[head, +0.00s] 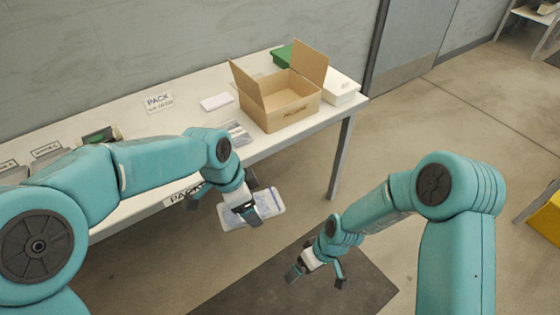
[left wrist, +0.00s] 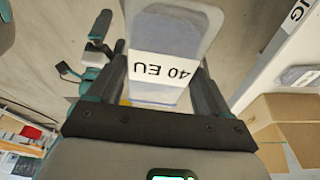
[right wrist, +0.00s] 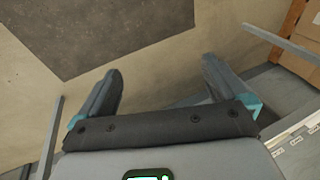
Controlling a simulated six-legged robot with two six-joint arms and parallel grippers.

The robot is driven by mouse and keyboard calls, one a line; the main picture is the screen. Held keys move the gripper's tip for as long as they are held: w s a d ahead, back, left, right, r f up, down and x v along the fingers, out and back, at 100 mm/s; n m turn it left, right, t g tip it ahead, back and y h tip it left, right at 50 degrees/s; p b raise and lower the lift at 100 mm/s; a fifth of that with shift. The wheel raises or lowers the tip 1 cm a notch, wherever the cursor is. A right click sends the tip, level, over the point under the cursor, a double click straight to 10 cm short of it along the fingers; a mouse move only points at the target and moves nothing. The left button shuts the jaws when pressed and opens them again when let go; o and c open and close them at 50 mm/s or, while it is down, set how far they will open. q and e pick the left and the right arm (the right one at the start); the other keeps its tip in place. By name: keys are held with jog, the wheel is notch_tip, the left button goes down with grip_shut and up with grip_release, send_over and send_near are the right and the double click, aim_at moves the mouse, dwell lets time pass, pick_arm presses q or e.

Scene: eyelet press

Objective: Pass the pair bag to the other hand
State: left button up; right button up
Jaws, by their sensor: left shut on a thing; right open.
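The pair bag (head: 262,207) is a flat, clear bluish bag, held out in front of the table's near edge. My left gripper (head: 246,212) is shut on it. In the left wrist view the pair bag (left wrist: 168,65) lies between the fingers, with a white label reading "40 EU" upside down. My right gripper (head: 318,277) is open and empty, lower and to the right of the bag, apart from it.
A dark mat (head: 350,285) lies on the floor. Free air separates the two grippers.

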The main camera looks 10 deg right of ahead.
jog(key=w+a+r+n, duration=0.1)
jog(key=w+r+n, duration=0.4)
jog(key=w+r, duration=0.25)
jog(key=n+g, duration=0.1)
jog(key=n, duration=1)
send_near(268, 199)
jog(key=shift+n, duration=0.3)
jog(key=x, duration=0.8)
jog(key=shift+a+f, duration=0.15)
jog(key=shift+f, duration=0.25)
